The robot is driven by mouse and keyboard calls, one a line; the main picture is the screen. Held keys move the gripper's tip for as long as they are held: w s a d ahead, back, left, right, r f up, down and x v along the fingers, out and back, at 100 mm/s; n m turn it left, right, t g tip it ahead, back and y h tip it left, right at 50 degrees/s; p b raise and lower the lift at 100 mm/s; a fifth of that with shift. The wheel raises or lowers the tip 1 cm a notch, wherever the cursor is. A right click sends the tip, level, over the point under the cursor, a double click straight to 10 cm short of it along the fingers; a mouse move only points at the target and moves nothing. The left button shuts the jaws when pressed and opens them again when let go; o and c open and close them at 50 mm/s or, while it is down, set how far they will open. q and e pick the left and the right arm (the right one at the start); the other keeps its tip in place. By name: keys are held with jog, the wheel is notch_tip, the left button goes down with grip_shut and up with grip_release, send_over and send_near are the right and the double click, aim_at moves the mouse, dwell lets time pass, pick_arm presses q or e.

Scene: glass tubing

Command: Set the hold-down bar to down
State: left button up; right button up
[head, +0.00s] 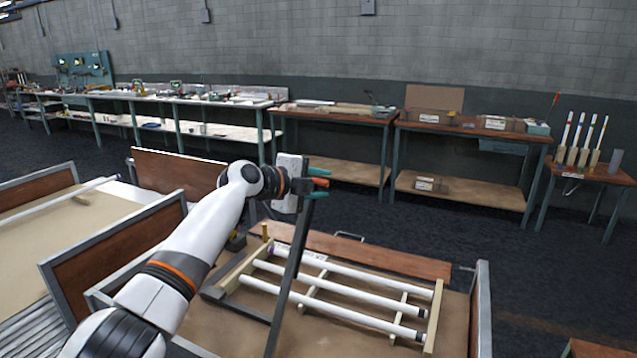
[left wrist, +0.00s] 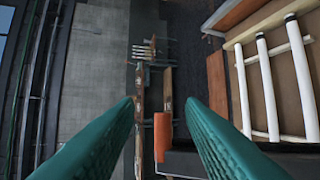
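The hold-down bar (head: 287,270) is a long dark bar, raised steeply over the tray from its lower end at the front. Its orange grip (head: 321,182) is at the top, and the grip also shows in the left wrist view (left wrist: 162,138). My left gripper (head: 319,183) is at that top end. Its green fingers (left wrist: 162,115) are spread, one on each side of the orange grip, with visible gaps in the wrist view. Several white glass tubes (head: 345,289) with dark ends lie across a pale wooden rack (head: 435,318) below. My right gripper is not in view.
The rack lies in a tray with wooden and metal walls (head: 482,300). Another walled tray (head: 45,225) stands at left. Workbenches (head: 340,115) line the back wall, with a tube stand (head: 578,157) at far right. The dark floor between is clear.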

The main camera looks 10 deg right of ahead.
pick_arm(q)
jog(key=shift+a+r, duration=0.15)
jog(key=shift+r, duration=0.05)
jog(key=b+v, duration=0.3)
jog(key=v, duration=0.8)
jog(key=shift+s+a, duration=0.25)
jog(key=shift+a, duration=0.05)
